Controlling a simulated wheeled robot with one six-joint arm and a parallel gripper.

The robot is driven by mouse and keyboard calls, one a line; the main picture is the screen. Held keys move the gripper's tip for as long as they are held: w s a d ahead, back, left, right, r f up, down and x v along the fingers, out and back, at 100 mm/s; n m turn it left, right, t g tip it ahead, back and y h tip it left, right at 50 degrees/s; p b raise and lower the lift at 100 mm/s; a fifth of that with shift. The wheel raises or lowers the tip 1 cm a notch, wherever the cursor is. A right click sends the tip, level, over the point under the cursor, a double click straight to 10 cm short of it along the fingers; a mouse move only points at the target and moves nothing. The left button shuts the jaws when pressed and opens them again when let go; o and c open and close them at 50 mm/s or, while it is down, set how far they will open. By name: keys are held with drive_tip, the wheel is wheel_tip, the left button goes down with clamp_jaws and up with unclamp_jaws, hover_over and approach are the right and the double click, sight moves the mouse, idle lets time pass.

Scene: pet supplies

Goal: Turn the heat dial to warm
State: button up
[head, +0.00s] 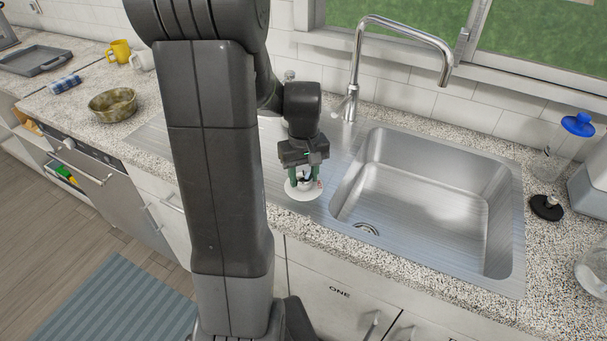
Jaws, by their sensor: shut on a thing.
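A small white round device (301,193) with a wide pale base sits on the steel drainboard, just left of the sink basin. My gripper (305,182) points down over it, with green fingers on both sides of its raised middle part. The fingers are shut on that part, which I take to be the heat dial. A dark patch and a small red mark show between and beside the fingers. The dial's setting is too small and too covered to read.
The sink basin (425,195) is empty, with a tall chrome faucet (352,75) behind it. A patterned bowl (113,104), a yellow mug (120,51) and a grey tray (36,60) stand on the left counter. A blue-topped clear container (560,150) stands at right.

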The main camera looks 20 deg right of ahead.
sight(304, 176)
drive_tip(key=m, duration=0.5)
drive_tip(key=shift+m, duration=0.7)
drive_tip(key=o, duration=1)
drive_tip(key=shift+c, duration=0.2)
wheel_tip(304, 176, up, 14)
drive_tip(key=shift+f, duration=0.1)
